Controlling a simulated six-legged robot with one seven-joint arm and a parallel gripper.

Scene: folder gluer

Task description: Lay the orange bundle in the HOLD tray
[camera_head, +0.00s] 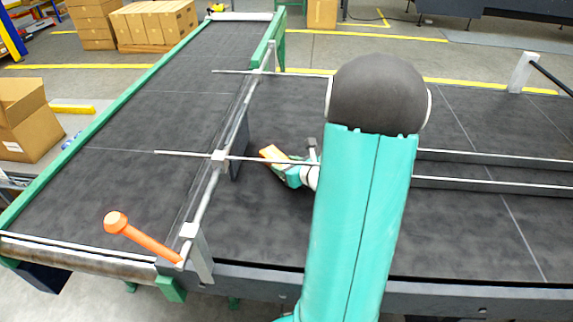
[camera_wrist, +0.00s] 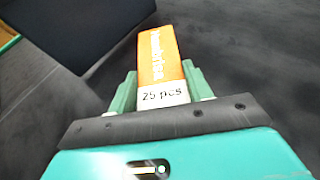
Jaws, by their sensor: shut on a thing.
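The orange bundle (camera_wrist: 160,55) is between the two green fingers of my gripper (camera_wrist: 162,92) in the wrist view. Its near end is a white band printed "25 pcs". In the head view the orange bundle (camera_head: 273,153) shows small at the tip of my gripper (camera_head: 287,167), low over the dark belt, just right of the metal rail. My gripper is shut on it. My teal arm hides part of the belt. I cannot make out a tray marked HOLD in either view.
A dark upright plate (camera_head: 238,150) stands by the rail, close to the bundle. Thin metal rods (camera_head: 250,159) cross above the belt. An orange-handled lever (camera_head: 143,237) sits at the rail's near end. The left conveyor (camera_head: 130,120) is bare. Cardboard boxes (camera_head: 25,120) stand beyond it.

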